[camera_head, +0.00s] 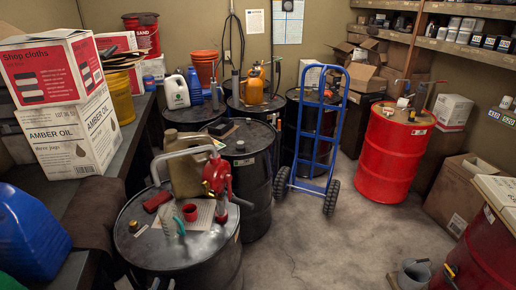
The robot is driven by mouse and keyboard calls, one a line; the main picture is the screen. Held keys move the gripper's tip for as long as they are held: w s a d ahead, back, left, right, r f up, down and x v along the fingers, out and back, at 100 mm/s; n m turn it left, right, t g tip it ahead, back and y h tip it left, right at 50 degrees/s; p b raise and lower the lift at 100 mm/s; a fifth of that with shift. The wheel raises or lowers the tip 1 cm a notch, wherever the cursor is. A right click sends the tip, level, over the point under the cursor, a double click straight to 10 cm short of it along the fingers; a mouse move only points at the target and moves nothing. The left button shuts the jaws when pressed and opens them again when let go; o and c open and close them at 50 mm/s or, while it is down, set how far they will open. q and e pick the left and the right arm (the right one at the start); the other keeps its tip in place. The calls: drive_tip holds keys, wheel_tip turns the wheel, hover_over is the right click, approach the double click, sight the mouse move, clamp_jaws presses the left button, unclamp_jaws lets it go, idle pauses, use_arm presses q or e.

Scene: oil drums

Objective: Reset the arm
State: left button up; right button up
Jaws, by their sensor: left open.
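Only the tips of my left gripper (163,284) show, small and grey, at the bottom edge of the head view. They are apart and open, with nothing seen between them. They are in front of the near side of a black drum (205,262). The rest of this gripper and its arm are cut off or hard to make out. My right gripper is not in view.
A bench at left holds boxes (62,140) and a blue jug (32,235). A blue hand truck (318,130) and red drum (392,155) stand beyond. Middle floor is clear.

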use_arm(q)
drive_tip(key=s+f+n+g+y, duration=0.1)
drive_tip(key=s+f+n+g, duration=0.35)
drive_tip(key=f, duration=0.75)
drive_tip(key=s+a+f+n+g, duration=0.1)
drive_tip(key=s+f+n, duration=0.4)
drive_tip(key=f+n, duration=0.5)
drive_tip(key=s+f+n+g+y, duration=0.1)
drive_tip(key=s+f+n+g, duration=0.3)
drive_tip(key=f, duration=1)
drive_tip(key=s+d+f+n+g, duration=0.2)
drive_tip(key=s+f+n, duration=0.3)
drive_tip(key=s, duration=0.6)
drive_tip(key=s+d+f+n+g, duration=0.3)
drive_tip(key=s+f, duration=0.4)
drive_tip(key=s, duration=0.4)
drive_tip(key=s+d+f+n+g+h, duration=0.1)
drive_tip(key=s+d+f+n+g, duration=0.2)
drive_tip(key=s, duration=0.9)
wheel_tip(320, 180, down, 3)
drive_tip(key=n, duration=0.4)
drive_tip(key=shift+d+f+n, duration=0.2)
drive_tip(key=shift+d+n, duration=0.15)
drive_tip(key=shift+d, duration=0.05)
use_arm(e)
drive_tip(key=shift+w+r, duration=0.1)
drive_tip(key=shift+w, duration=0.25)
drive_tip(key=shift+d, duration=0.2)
